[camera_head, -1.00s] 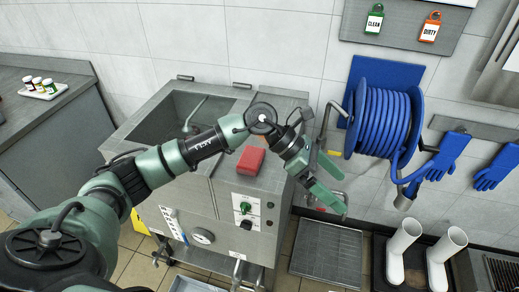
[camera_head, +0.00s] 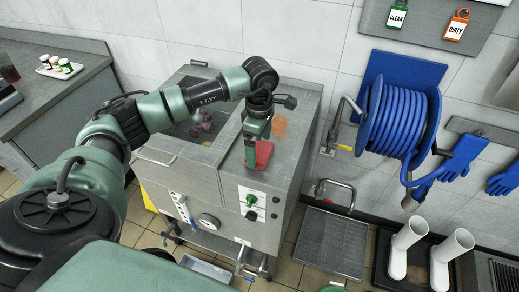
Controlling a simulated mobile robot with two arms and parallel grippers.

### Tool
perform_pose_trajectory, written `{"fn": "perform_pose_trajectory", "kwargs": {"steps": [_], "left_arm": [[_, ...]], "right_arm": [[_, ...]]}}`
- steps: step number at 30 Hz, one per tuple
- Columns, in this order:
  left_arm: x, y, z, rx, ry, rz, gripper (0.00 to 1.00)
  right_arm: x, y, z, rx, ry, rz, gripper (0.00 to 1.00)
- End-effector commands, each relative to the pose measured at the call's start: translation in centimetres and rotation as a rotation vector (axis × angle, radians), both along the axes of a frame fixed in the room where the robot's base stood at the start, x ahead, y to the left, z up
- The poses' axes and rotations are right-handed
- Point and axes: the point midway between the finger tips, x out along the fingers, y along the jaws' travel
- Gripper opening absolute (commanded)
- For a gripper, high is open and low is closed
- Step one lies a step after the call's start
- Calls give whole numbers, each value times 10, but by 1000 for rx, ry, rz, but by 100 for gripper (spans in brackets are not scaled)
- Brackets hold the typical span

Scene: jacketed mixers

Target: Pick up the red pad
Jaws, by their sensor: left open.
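The red pad (camera_head: 264,153) lies on the grey top of the mixer cabinet, near its front edge and right of the open basin. My left gripper (camera_head: 251,163) points down at the pad and covers its left part. The gripper is open, and the pad is not visibly held. Whether the fingers touch the pad cannot be told from this view. My right gripper is not seen.
An orange round thing (camera_head: 279,124) is behind the pad. A blue hose reel (camera_head: 400,120) hangs to the right. A small tray with jars (camera_head: 60,67) stands on the left counter.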

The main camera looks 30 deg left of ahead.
Motion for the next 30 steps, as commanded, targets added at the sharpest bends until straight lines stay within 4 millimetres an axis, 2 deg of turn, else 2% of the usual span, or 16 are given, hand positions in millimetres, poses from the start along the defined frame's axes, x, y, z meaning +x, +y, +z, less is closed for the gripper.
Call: {"fn": "perform_pose_trajectory", "kwargs": {"steps": [3,9,10,12,15,25,30], "left_arm": [[-1,0,-8,-1,1,0,100],[0,0,-10,-1,0,0,100],[0,-1,-10,-1,0,0,94],[0,-1,-9,-1,0,0,75],[0,-1,-9,-1,0,0,52],[0,-1,-6,-2,-1,0,52],[1,0,9,-1,-4,0,52]], "right_arm": [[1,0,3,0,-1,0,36],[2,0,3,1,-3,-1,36],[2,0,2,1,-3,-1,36],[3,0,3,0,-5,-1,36],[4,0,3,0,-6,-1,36],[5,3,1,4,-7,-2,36],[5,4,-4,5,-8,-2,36]]}}
